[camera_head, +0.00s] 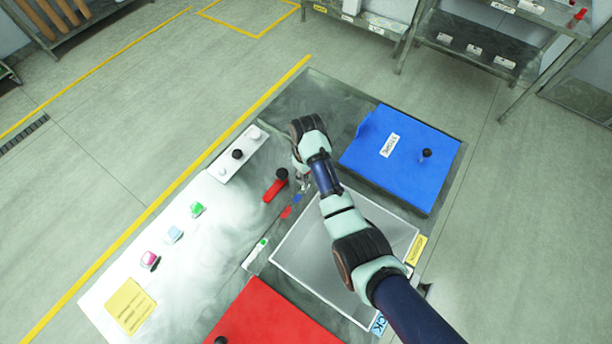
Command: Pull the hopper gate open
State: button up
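No part is legibly marked as the hopper gate. A short red lever (272,191) with a black ball knob stands near the middle of the bench. A white slotted plate (233,158) with a black knob lies up and left of it. A blue panel (415,150) with a label and a black knob is at the right, and a red panel (270,322) is at the bottom. I cannot tell which of these is the gate. My gripper (304,187) is just right of the red lever, seemingly apart from it; my arm partly hides it and its fingers are too small to read.
A grey open bin (298,262) lies under my forearm. Green (197,209), light blue (174,234) and pink (150,259) buttons and a yellow note (130,306) are on the left of the bench. Shelves (480,50) stand at the back right. The floor around is clear.

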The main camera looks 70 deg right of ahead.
jog(key=shift+f, duration=0.4)
grip_shut()
jog(key=shift+r, duration=0.1)
